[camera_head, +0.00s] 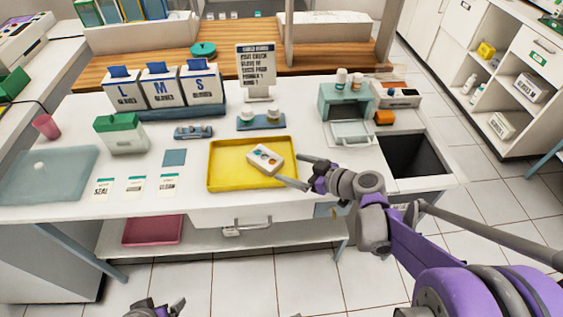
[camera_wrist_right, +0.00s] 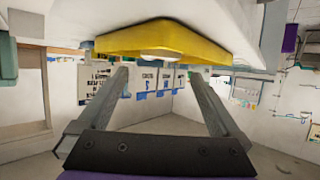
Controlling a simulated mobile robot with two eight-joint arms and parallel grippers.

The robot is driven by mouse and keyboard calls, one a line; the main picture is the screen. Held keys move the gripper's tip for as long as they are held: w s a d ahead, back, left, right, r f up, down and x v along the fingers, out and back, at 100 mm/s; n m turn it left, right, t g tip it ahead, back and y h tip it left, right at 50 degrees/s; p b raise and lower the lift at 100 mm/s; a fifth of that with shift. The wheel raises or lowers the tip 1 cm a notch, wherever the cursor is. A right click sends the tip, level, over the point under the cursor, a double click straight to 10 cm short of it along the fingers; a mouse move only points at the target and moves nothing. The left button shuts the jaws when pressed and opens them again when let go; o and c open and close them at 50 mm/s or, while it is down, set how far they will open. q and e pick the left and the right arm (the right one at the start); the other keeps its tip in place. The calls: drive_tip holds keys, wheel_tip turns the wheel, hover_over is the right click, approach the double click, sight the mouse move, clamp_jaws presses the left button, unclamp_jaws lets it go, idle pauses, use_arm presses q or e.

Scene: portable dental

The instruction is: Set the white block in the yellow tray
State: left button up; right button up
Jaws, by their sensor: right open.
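The white block (camera_head: 265,160), with a few coloured dots on its face, lies at a slant in the yellow tray (camera_head: 225,180), right of the tray's middle. My right gripper (camera_head: 302,170) is open at the tray's right side, its fingers spread just right of the block and apart from it. In the right wrist view, the picture is upside down. The spread fingers (camera_wrist_right: 160,95) show nothing held between them, and the yellow tray (camera_wrist_right: 190,42) is at the top with a pale part of the block (camera_wrist_right: 160,56). My left gripper (camera_head: 155,309) shows only partly at the bottom edge.
Blue pads (camera_head: 262,122) with white jars stand behind the tray, and a sign (camera_head: 256,65) behind them. A teal box (camera_head: 345,101) with an open drawer and a dark recess (camera_head: 413,155) lie to the right. Labelled cards (camera_head: 135,185) lie left of the tray.

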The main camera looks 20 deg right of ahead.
drive_tip(key=v, duration=0.5)
drive_tip(key=shift+p, duration=0.35)
drive_tip(key=s+a+f+m+g+h, duration=0.1)
drive_tip(key=s+a+f+m+g, duration=0.1)
drive_tip(key=s+a+f+g, duration=0.35)
drive_tip(key=s+a+f+m+g+h, duration=0.1)
drive_tip(key=s+m+h, duration=0.2)
drive_tip(key=s, duration=0.8)
drive_tip(key=h, duration=0.2)
drive_tip(key=shift+s+a+m+h, duration=0.2)
drive_tip(key=shift+a+m+h, duration=0.1)
drive_tip(key=shift+m, duration=0.1)
drive_tip(key=shift+f+g, duration=0.1)
drive_tip(key=shift+g, duration=0.15)
wheel_tip(320, 180, up, 10)
drive_tip(key=w+p, duration=0.1)
drive_tip(key=p, duration=0.8)
drive_tip(key=shift+w, duration=0.3)
